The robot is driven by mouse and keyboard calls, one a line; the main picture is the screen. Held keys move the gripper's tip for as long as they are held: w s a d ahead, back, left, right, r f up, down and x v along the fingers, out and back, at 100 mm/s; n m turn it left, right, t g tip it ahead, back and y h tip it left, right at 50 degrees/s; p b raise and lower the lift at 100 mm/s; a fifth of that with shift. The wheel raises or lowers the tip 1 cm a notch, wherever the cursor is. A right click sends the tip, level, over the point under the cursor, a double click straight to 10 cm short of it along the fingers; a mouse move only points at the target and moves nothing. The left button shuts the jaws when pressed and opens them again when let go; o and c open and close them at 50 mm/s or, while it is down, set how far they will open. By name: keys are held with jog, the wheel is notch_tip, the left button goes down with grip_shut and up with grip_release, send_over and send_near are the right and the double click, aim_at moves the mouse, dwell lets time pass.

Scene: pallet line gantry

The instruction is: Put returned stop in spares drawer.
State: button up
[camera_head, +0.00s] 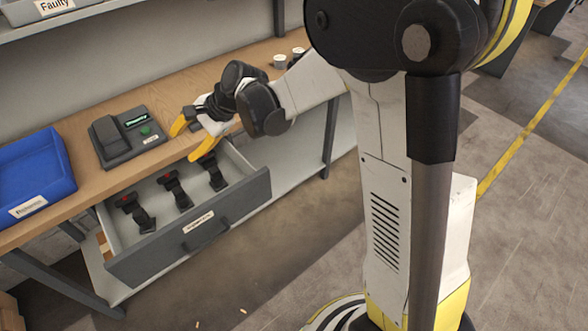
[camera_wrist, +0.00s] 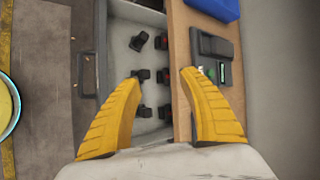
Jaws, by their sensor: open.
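The spares drawer (camera_head: 150,258) is pulled open under the workbench, with a label and handle on its dark front. Three black stops with red marks lie in a row inside: a left one (camera_head: 134,211), a middle one (camera_head: 176,190) and a right one (camera_head: 212,172). My gripper (camera_head: 188,141) is open above the drawer's back edge and the bench's front edge. I cannot tell whether one of these stops is the returned one.
A dark terminal (camera_head: 130,137) with a green screen and a blue bin (camera_head: 35,178) stand on the bench (camera_head: 85,185). Two small white cylinders (camera_head: 280,61) sit farther right.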

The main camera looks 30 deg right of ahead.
jog(key=s+d+r+n+t+h, duration=0.1)
jog(key=s+d+r+n+h, duration=0.1)
jog(key=s+d+n, duration=0.2)
jog(key=s+d+r+n+h, duration=0.2)
jog(key=s+d, duration=0.6)
jog(key=s, duration=0.4)
jog(key=s+d+r+n+t+h, duration=0.1)
jog(key=s+d+r+n+h, duration=0.1)
jog(key=s+d+n, duration=0.4)
jog(key=s+h, duration=0.1)
jog(key=s, duration=0.2)
jog(key=shift+r+t+h, duration=0.25)
jog(key=shift+t+h, duration=0.05)
jog(key=shift+a, duration=0.1)
